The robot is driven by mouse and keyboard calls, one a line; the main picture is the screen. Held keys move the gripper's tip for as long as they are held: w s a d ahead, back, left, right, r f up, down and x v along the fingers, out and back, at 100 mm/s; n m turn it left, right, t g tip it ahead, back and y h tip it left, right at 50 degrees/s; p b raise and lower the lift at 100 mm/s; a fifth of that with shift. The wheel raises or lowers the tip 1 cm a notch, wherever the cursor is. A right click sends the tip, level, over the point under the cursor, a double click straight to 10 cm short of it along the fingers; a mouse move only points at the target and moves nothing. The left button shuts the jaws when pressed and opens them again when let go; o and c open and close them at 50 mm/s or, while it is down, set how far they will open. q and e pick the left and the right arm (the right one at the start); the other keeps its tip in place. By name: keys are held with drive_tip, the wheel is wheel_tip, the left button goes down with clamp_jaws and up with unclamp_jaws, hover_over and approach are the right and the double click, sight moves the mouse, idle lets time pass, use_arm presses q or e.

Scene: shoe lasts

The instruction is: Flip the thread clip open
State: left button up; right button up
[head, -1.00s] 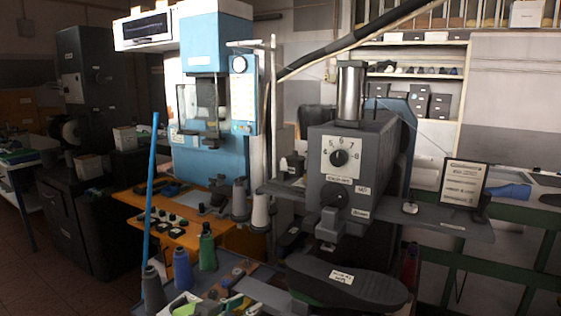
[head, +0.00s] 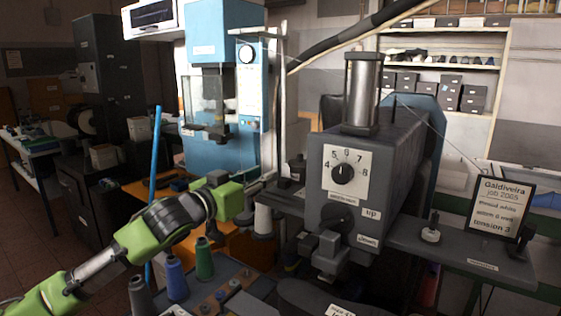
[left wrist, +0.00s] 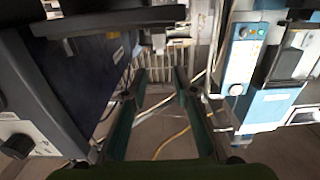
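The grey stitching machine (head: 390,150) stands right of centre, with a dial (head: 343,174) on its front and a lower round knob (head: 337,219). I cannot make out the thread clip for sure in either view. My left arm reaches in from the left, and its gripper (head: 264,181) is small and partly hidden at the machine's left side, near a dark side plate. In the left wrist view the left gripper's two fingers (left wrist: 160,80) stand apart with nothing between them. My right gripper is not in view.
A blue machine (head: 222,90) stands behind my left arm. Thread cones, including a green one (head: 204,259) and a blue one (head: 176,279), stand below the arm. A blue pole (head: 155,150) rises at left. A job sign (head: 501,208) stands on the right plate.

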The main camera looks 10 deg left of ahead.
sight(286, 170)
use_arm(q)
drive_tip(key=p+x, duration=0.1)
drive_tip(key=x, duration=0.3)
drive_tip(key=shift+w+d, duration=0.2)
drive_tip(key=shift+w, duration=0.1)
drive_tip(key=shift+p+x, duration=0.45)
drive_tip(key=shift+x, duration=0.7)
drive_tip(key=shift+w, duration=0.35)
drive_tip(key=shift+w+d+f, duration=0.1)
drive_tip(key=shift+w+d, duration=0.15)
drive_tip(key=shift+w, duration=0.15)
clamp_jaws()
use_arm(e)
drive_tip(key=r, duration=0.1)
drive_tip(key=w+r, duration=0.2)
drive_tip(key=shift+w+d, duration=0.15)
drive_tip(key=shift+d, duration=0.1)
